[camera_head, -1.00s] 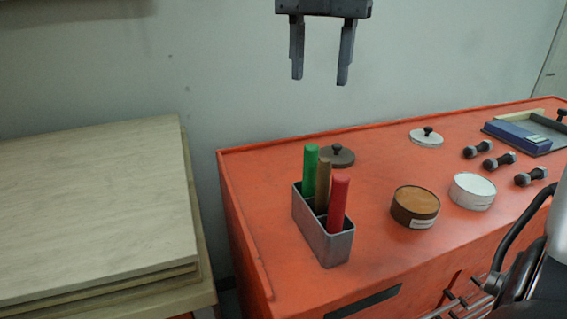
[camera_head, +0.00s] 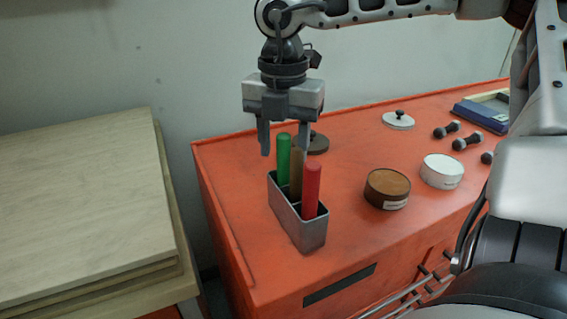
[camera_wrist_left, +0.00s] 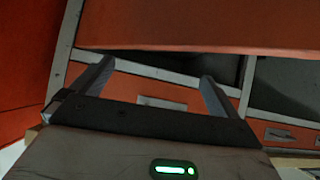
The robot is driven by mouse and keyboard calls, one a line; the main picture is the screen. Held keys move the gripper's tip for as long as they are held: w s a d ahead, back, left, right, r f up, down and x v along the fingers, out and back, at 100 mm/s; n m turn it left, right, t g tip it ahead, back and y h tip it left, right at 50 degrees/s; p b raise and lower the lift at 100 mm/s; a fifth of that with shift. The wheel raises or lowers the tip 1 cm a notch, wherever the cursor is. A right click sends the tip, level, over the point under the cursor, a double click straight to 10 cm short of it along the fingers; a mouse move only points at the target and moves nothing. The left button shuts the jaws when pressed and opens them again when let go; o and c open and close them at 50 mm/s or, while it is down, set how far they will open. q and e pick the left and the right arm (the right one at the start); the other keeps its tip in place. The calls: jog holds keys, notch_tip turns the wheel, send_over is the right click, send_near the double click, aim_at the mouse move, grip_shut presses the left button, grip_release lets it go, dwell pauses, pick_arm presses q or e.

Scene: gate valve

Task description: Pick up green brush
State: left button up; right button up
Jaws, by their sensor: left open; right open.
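The green brush (camera_head: 283,158) stands upright in the far compartment of a grey metal holder (camera_head: 299,232); only its green handle shows. A brown brush (camera_head: 296,175) stands in the middle and a red one (camera_head: 311,190) at the near end. My right gripper (camera_head: 283,152) is open and points down over the holder's far end. Its fingers appear on either side of the green handle's top, and one overlaps the brown handle; I cannot tell the exact depth. My left gripper (camera_wrist_left: 150,80) is open and empty in the left wrist view, before orange drawer fronts.
The holder stands on an orange cabinet top (camera_head: 240,220). A brown tin (camera_head: 387,188), a white tin (camera_head: 441,171), lids and dark bolts (camera_head: 446,130) lie to the right. Wooden boards (camera_head: 80,200) are stacked at left.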

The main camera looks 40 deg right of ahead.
jog(key=shift+f, duration=0.6)
grip_shut()
